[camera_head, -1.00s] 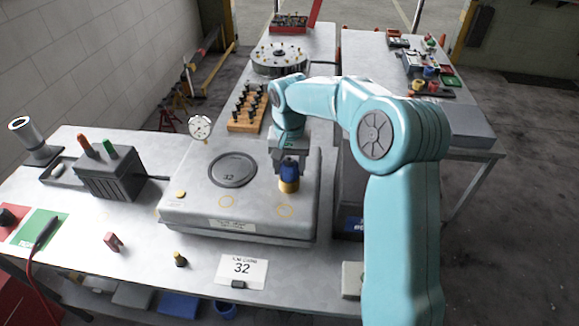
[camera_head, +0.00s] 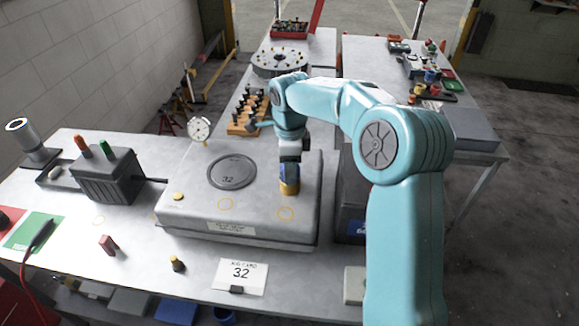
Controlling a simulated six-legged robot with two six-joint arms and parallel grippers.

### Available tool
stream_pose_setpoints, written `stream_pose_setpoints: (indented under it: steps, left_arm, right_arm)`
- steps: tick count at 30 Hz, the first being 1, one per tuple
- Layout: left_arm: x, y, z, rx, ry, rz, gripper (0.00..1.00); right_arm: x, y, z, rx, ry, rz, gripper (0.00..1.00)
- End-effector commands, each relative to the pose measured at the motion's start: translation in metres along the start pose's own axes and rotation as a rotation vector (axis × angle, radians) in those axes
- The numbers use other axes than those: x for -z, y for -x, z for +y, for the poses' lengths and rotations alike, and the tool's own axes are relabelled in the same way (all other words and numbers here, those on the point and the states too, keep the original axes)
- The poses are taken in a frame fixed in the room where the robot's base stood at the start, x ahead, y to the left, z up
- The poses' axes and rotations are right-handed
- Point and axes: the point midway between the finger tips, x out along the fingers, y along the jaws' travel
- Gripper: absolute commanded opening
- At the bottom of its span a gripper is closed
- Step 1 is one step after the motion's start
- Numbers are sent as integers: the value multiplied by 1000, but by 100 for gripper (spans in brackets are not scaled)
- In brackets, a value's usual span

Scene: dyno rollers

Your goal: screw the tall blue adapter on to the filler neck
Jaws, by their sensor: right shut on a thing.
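The tall blue adapter (camera_head: 289,171) stands upright over a yellow collar (camera_head: 289,187) on the right part of the grey tank-like box (camera_head: 200,207). The yellow collar seems to be the filler neck or a ring at it; I cannot tell how far the adapter sits on it. My right gripper (camera_head: 290,164) points down and is shut on the top of the blue adapter. Its fingers are small and partly hidden by the wrist. My left gripper is not in view.
A wooden rack (camera_head: 243,128) of dark pegs stands beyond. A card (camera_head: 240,275) marked 32 and a small yellow-black part (camera_head: 178,264) are in front.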

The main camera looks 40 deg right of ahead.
Motion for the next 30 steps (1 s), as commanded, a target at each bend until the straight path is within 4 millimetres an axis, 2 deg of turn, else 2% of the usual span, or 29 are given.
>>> stream_pose_setpoints:
  steps: [1,2,4,5,13,17,20,30]
  left_arm:
    - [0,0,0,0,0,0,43]
    - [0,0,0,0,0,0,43]
    - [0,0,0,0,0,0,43]
    - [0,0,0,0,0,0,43]
    - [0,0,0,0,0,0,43]
    - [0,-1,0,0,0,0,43]
    - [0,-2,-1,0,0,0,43]
    - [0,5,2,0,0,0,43]
  right_arm:
    - [2,0,0,-1,0,4,23]
    - [2,0,0,-2,0,4,58]
    - [2,0,0,-2,1,4,80]
    - [2,0,0,-2,1,3,84]
    - [1,0,0,-1,3,2,84]
    - [0,11,-1,2,4,1,84]
    - [0,30,0,4,4,-1,84]
    - [0,122,0,4,3,-1,84]
